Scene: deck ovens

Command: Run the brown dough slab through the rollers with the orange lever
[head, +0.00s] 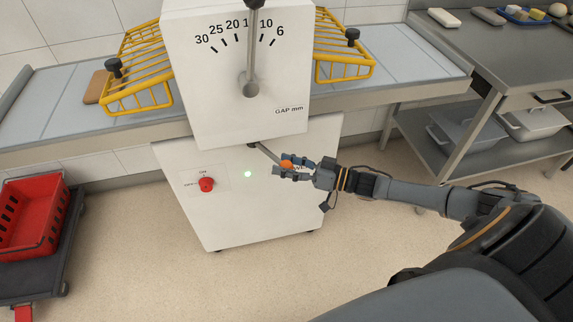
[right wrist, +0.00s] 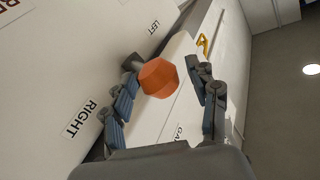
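The brown dough slab (head: 97,87) lies on the left belt of the roller machine (head: 237,100), partly behind the yellow wire guard. The lever's orange knob (head: 286,164) sticks out from the machine's front on a short dark rod, and it also shows in the right wrist view (right wrist: 159,78). My right gripper (head: 290,168) is at the knob, with its fingers on both sides of it. In the right wrist view the fingers look spread, with a small gap at the right finger. My left gripper is not in view.
Yellow wire guards (head: 340,58) flank the machine. A red crate (head: 35,215) sits on a dark cart at left. A steel table (head: 490,60) with trays is at right. The floor ahead is clear.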

